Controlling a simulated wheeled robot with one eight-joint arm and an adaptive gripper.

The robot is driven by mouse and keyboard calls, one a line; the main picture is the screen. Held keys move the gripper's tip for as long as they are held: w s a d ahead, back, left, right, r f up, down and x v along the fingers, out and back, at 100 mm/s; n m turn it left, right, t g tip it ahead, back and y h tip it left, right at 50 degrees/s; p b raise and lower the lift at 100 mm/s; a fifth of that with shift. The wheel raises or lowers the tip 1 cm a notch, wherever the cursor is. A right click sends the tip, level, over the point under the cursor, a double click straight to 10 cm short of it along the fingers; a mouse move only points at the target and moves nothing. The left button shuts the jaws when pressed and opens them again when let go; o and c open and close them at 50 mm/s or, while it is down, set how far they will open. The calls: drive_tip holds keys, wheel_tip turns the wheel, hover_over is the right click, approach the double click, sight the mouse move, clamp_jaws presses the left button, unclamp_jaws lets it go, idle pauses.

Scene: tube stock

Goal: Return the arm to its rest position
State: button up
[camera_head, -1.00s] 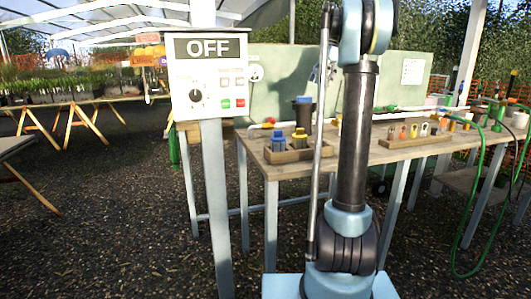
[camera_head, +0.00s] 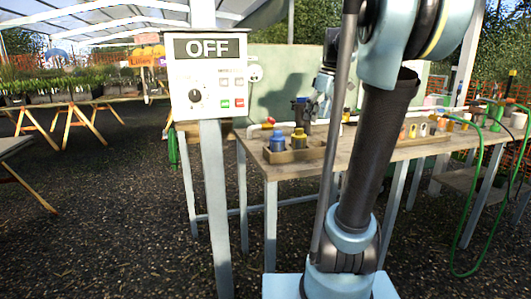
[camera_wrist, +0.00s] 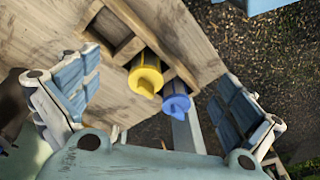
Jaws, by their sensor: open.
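My arm (camera_head: 372,150) stands upright in the head view, leaning to the right at its upper part, with its far links reaching over the bench. My gripper (camera_wrist: 153,80) is open and empty in the wrist view, with one finger pad on each side. Between and beyond the fingers are a yellow capped piece (camera_wrist: 145,77) and a blue capped piece (camera_wrist: 176,100) at a wooden rack. Nothing touches the pads. In the head view the gripper is partly hidden behind my arm links.
A wooden bench (camera_head: 258,163) carries the wooden rack (camera_head: 290,155) with the blue piece (camera_head: 277,141) and yellow piece (camera_head: 299,138). A control box (camera_head: 208,85) reading OFF stands on a post at left. A green hose (camera_head: 462,225) hangs at right.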

drive_tip(key=s+f+m+t+h, duration=0.1)
drive_tip(key=s+f+m, duration=0.9)
drive_tip(key=s+f, duration=1.3)
wheel_tip(320, 180, down, 4)
drive_tip(key=shift+f+m+t+h, duration=0.1)
drive_tip(key=shift+m+t+h, duration=0.25)
drive_tip(key=shift+h, duration=0.25)
